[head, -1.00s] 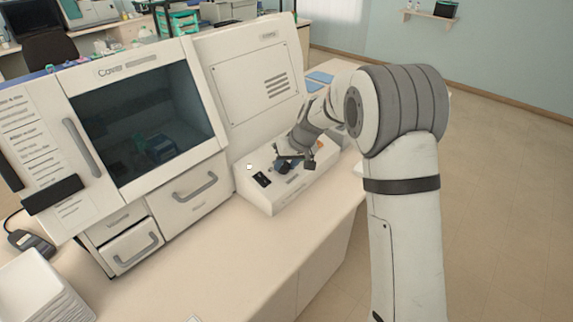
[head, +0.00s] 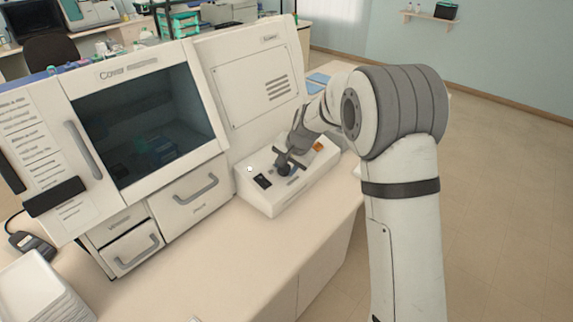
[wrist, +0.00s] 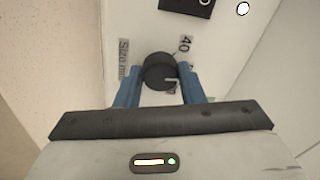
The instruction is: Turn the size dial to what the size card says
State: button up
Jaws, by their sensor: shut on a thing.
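The size dial (wrist: 160,71) is a dark round knob on the white sloped control panel, below my wrist camera. My gripper (wrist: 160,88) has its two blue fingers on either side of the dial and is shut on it. A pale mark shows on the dial's lower right edge. A "Size mm" label (wrist: 123,58) stands to its left and a "40" label (wrist: 185,45) to its upper right; another label beside the right finger is partly hidden. In the head view my gripper (head: 287,163) covers most of the dial. I cannot make out a size card.
The control panel box (head: 262,201) carries a small black display (head: 262,181) and an orange patch (head: 319,146). The machine cabinet (head: 196,190) stands to its left. A stack of white trays (head: 40,290) is at the counter's lower left. The counter front is clear.

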jog(key=shift+m, duration=0.4)
jog(key=o, duration=1)
jog(key=shift+r, duration=0.1)
jog(key=b+v, duration=0.1)
jog(key=v, duration=0.6)
jog(key=shift+r, duration=0.25)
jog(key=shift+s+d, duration=0.2)
